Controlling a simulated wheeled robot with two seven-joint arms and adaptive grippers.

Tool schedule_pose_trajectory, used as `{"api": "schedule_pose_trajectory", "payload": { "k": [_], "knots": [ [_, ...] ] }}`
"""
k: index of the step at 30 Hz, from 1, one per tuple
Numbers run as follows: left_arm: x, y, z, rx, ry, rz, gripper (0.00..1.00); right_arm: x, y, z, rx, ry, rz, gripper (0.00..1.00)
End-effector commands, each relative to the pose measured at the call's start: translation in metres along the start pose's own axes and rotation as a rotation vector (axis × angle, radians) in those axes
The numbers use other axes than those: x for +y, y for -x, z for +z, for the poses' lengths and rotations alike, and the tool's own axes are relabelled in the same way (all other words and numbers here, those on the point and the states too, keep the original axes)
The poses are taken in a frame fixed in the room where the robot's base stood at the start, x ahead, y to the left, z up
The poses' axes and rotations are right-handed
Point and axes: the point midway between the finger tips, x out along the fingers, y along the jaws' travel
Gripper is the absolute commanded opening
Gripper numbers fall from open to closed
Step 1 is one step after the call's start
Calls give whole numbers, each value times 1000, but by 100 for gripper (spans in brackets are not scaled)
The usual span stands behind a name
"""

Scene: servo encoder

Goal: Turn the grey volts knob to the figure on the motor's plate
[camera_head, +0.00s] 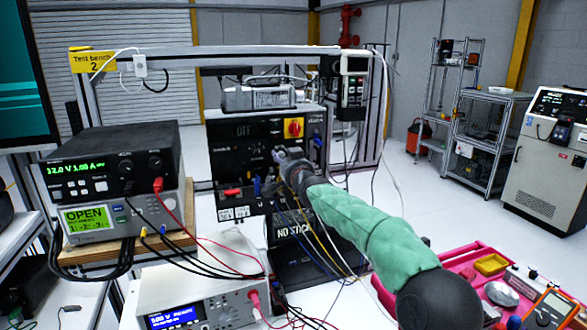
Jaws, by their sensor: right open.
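My right arm, in a green sleeve, reaches in from the lower right. My right gripper (280,160) is open and empty in front of the black test panel (232,150), at its middle right. It covers part of the panel. I cannot make out a grey volts knob; it may be behind the gripper or too small to tell. A grey boxy unit (258,97) with a small pale label sits on top of the panel; I cannot tell whether it is the motor, and the label is unreadable. My left gripper is not in view.
A black power supply (105,165) showing about 12.0 V stands on an OPEN-reading meter (90,217) at left. A white instrument (195,290) is in front. Red, black, yellow and blue leads cross the bench. A pink tray (455,262) with tools lies right.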

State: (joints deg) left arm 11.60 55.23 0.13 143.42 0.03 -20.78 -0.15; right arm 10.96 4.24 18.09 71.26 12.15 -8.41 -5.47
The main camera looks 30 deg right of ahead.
Motion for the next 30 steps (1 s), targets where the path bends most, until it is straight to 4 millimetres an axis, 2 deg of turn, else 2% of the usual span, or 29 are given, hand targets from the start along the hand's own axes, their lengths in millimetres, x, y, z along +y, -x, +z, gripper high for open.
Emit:
{"api": "schedule_pose_trajectory", "payload": {
  "k": [18, 24, 30],
  "knots": [
    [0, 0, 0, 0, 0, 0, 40, 0, 88, -2, 4, -1, -1, 48],
    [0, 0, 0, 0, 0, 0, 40, 0, 100, -1, 4, -1, -1, 48],
    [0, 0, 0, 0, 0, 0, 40, 0, 103, -1, 4, -1, -1, 48]
  ]
}}
